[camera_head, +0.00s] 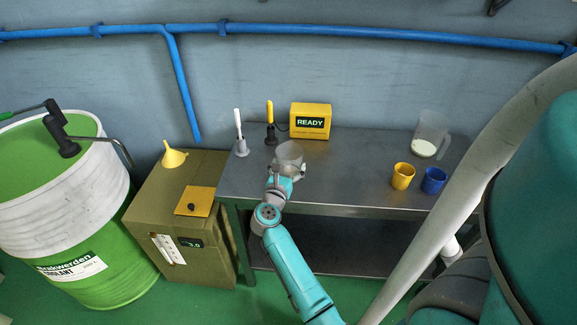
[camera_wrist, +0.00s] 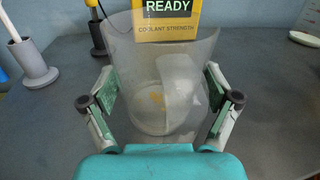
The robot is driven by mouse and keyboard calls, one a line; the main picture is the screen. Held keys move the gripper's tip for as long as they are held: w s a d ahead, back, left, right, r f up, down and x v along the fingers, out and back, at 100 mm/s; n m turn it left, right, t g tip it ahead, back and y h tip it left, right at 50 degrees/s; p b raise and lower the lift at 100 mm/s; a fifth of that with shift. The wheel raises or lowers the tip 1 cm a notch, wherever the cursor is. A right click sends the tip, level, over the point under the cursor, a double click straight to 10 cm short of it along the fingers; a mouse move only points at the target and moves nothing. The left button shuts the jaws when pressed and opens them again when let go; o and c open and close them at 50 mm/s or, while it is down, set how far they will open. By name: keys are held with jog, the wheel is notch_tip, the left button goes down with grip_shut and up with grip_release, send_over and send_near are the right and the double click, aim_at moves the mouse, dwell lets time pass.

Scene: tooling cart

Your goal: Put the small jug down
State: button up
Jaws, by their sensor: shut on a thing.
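The small jug (camera_wrist: 160,95) is clear and looks empty in the wrist view, apart from faint yellow marks low inside that may be a reflection. It also shows in the head view (camera_head: 289,153), above the left part of the metal table (camera_head: 330,175). My gripper (camera_wrist: 160,105) has one finger on each side of the jug and is shut on it. The gripper (camera_head: 286,172) also shows in the head view at the jug's near side. The jug looks upright. I cannot tell whether its base touches the table.
A yellow READY box (camera_head: 310,121) stands behind the jug. A white stick in a holder (camera_head: 240,135) and a yellow probe (camera_head: 270,125) stand left. A larger jug with white contents (camera_head: 430,135), a yellow cup (camera_head: 402,176) and a blue cup (camera_head: 433,181) stand right. The table's middle is clear.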

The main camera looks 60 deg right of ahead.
jog(key=o, duration=1.2)
jog(key=shift+f, duration=0.1)
